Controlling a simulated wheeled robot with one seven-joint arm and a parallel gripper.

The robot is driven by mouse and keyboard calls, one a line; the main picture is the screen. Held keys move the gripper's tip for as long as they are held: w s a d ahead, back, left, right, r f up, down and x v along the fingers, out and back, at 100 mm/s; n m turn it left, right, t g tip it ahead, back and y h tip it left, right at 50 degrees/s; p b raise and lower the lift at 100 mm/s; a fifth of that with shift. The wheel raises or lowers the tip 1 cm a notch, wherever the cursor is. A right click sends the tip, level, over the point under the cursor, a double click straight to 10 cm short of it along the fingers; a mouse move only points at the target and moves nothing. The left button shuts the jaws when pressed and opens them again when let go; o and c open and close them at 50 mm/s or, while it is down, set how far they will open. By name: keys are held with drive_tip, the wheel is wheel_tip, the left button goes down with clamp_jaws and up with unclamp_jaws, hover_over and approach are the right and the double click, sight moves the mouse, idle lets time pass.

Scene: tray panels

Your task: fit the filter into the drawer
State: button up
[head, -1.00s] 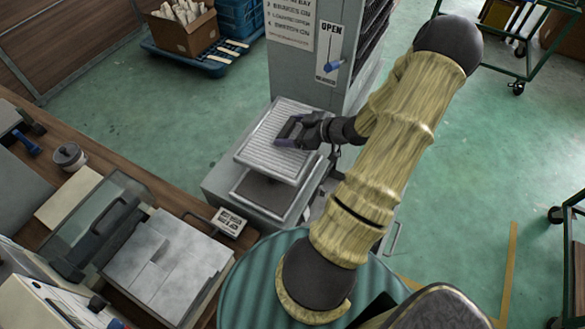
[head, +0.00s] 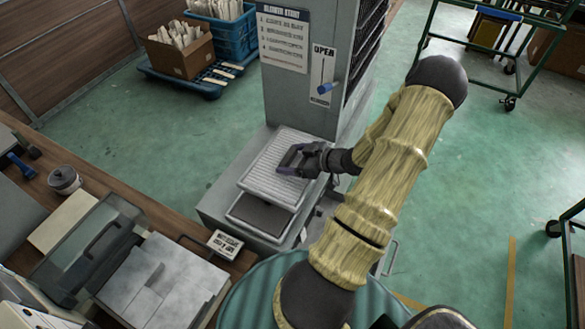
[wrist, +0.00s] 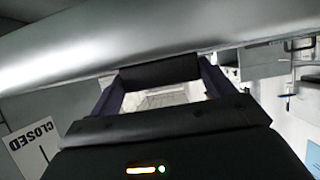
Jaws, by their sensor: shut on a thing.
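The filter (head: 262,172), a pale pleated panel in a grey frame, is in my gripper (head: 290,160) over the drawer. My gripper is shut on the filter near the middle of its right part. In the wrist view the gripper's fingers (wrist: 160,88) reach to a long, smooth silver surface that fills the top. The drawer (head: 232,221) sits low at the front of the grey cabinet, and its dark inside (head: 262,213) shows below the filter's near edge. The filter hides the drawer's far part. I cannot tell whether the filter touches the drawer.
The cabinet (head: 300,105) rises behind the drawer, with an OPEN panel and blue lever (head: 326,88). A CLOSED label (wrist: 38,138) shows in the wrist view. A wooden bench (head: 165,215) with a grey case stands left. Open green floor lies right.

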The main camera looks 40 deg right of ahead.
drive_tip(key=shift+f, duration=0.15)
drive_tip(key=shift+f+p, duration=0.35)
drive_tip(key=shift+f, duration=1.7)
drive_tip(key=shift+f+b, duration=0.3)
drive_tip(key=shift+f, duration=0.1)
drive_tip(key=shift+f, duration=0.1)
drive_tip(key=o, duration=1)
drive_tip(key=shift+o, duration=0.2)
drive_tip(key=shift+r, duration=0.2)
